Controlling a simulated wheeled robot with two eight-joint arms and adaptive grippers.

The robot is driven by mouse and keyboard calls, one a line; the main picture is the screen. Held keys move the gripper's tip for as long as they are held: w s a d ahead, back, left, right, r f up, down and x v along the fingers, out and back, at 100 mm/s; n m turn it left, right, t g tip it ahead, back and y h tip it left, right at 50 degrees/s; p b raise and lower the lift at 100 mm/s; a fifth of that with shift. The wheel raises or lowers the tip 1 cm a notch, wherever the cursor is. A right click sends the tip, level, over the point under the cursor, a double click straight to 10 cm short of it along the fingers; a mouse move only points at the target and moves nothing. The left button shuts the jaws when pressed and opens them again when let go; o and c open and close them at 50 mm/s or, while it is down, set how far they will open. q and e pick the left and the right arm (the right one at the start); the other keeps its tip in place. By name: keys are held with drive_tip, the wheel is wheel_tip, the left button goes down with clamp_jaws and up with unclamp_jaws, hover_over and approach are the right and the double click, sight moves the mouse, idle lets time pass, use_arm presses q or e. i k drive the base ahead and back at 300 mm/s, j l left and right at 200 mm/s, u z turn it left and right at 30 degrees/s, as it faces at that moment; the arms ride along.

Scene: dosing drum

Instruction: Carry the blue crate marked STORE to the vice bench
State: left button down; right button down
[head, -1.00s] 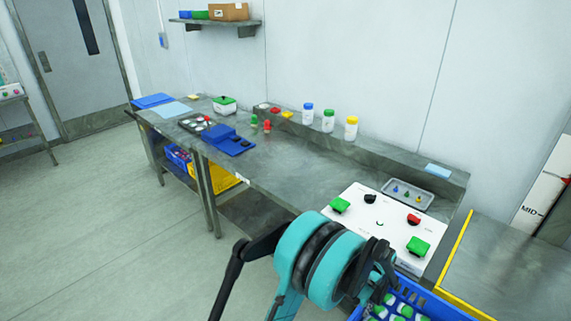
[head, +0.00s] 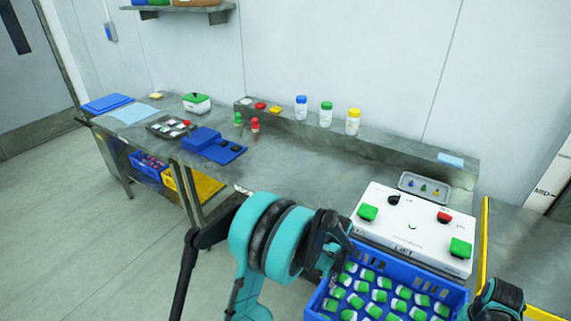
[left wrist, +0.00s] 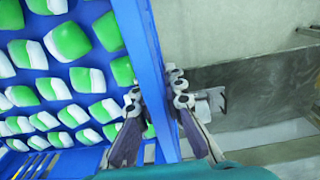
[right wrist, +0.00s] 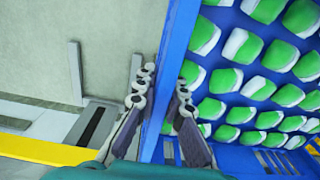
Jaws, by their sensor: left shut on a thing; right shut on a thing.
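A blue crate (head: 320,297) full of green-and-white capsules is at the bottom of the head view, in front of a white control panel. No STORE marking is readable on it. My left gripper (head: 338,250) is shut on one side wall; in the left wrist view the fingers (left wrist: 157,92) straddle the blue wall (left wrist: 142,50). My right gripper (head: 500,300), partly cut off at the lower right, is shut on the opposite wall; the right wrist view shows its fingers (right wrist: 165,88) on either side of the wall (right wrist: 180,40). I cannot make out a vice.
A yellow-edged surface (head: 530,245) lies right. Open floor (head: 90,220) is at left.

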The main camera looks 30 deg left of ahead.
sight(301, 168)
drive_tip(key=j, duration=2.75)
